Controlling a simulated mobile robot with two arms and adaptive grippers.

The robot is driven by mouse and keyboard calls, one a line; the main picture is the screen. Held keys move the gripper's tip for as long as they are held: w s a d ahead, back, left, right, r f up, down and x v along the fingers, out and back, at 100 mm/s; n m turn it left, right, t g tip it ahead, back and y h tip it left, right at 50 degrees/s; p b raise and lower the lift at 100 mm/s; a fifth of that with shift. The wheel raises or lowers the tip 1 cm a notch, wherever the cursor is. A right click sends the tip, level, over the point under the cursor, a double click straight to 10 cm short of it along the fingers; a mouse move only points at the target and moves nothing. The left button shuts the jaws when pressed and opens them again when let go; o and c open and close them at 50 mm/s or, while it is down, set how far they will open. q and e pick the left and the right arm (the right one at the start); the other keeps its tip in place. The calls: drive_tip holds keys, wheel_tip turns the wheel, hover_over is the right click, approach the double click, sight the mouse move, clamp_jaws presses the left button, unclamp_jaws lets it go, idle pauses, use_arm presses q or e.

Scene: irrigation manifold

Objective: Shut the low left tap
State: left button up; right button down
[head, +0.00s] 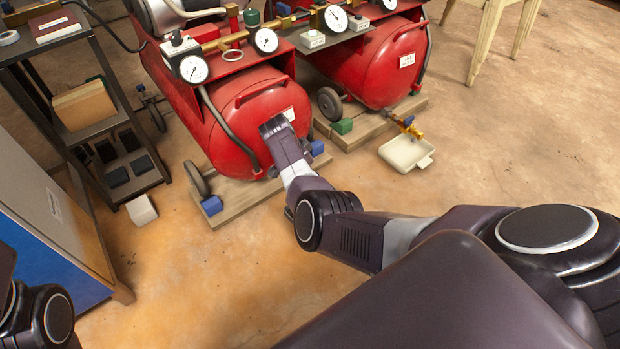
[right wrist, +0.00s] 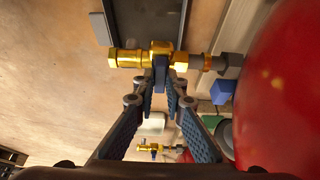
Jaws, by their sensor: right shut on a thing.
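The low left tap is a brass valve (right wrist: 160,56) on a pipe at the bottom of the left red tank (head: 262,115), shown near in the right wrist view. In the head view my right gripper (head: 274,128) is low at the front of the left tank and hides the tap. How far the tap is turned I cannot tell. My left gripper is out of view; only part of that arm shows at the lower left.
A second brass tap (head: 408,127) on the right red tank (head: 375,65) stands over a cream tray (head: 405,153). A dark tray (right wrist: 105,32) lies below the held tap. Blue and green chocks and wheels are near the tanks. A shelf (head: 118,115) and blue cabinet (head: 45,255) stand left.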

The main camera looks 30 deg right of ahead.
idle(0.5)
drive_tip(key=c, duration=2)
unclamp_jaws()
drive_tip(key=shift+r, duration=0.1)
drive_tip(key=v, duration=1.2)
drive_tip(key=shift+w, duration=0.1)
drive_tip(key=shift+d, duration=0.15)
